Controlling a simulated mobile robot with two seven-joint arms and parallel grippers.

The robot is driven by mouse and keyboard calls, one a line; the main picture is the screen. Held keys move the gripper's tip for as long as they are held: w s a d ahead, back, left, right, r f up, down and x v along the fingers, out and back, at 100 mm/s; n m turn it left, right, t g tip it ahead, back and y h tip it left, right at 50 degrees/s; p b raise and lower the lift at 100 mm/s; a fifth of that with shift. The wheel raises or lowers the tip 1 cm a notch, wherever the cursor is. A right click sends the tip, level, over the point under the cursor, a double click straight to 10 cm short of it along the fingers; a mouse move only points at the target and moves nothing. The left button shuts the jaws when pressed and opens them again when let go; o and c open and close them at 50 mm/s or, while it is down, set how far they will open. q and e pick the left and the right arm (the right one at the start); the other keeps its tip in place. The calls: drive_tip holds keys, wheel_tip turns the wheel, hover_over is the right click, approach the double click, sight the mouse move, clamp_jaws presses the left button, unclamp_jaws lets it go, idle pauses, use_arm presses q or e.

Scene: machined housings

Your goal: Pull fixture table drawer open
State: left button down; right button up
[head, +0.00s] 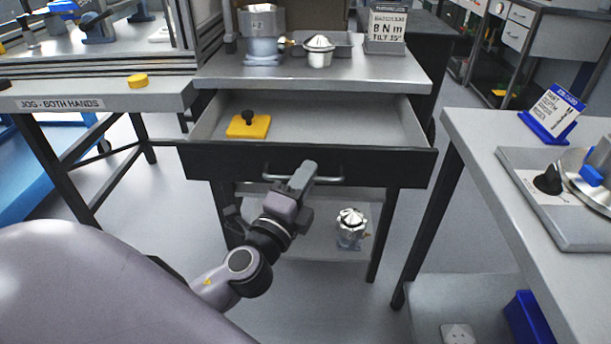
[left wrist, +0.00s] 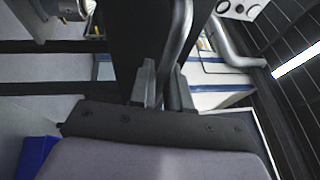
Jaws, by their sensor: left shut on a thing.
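The fixture table drawer (head: 215,162) is pulled out, and its light grey inside shows below the steel tabletop (head: 300,72). Its front is black, with a metal bar handle (head: 329,179) across the middle. My left gripper (head: 302,174) is at the handle, shut on the bar left of its middle. In the left wrist view the handle (left wrist: 182,45) runs down between the two fingers of the gripper (left wrist: 160,85). A yellow block with a black knob (head: 249,124) lies in the drawer at the left. My right gripper is not in view.
A housing (head: 262,38), a silver pot-like part (head: 319,52) and a sign (head: 387,28) stand on the tabletop. Another metal part (head: 351,228) sits on the lower shelf. Benches stand left (head: 100,97) and right (head: 490,130). A blue bin (head: 527,318) is low at right.

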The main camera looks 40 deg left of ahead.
use_arm(q)
drive_tip(key=c, duration=1.2)
unclamp_jaws()
drive_tip(key=shift+o, duration=0.2)
drive_tip(key=b+v, duration=0.2)
drive_tip(key=v, duration=0.5)
drive_tip(key=shift+s, duration=0.1)
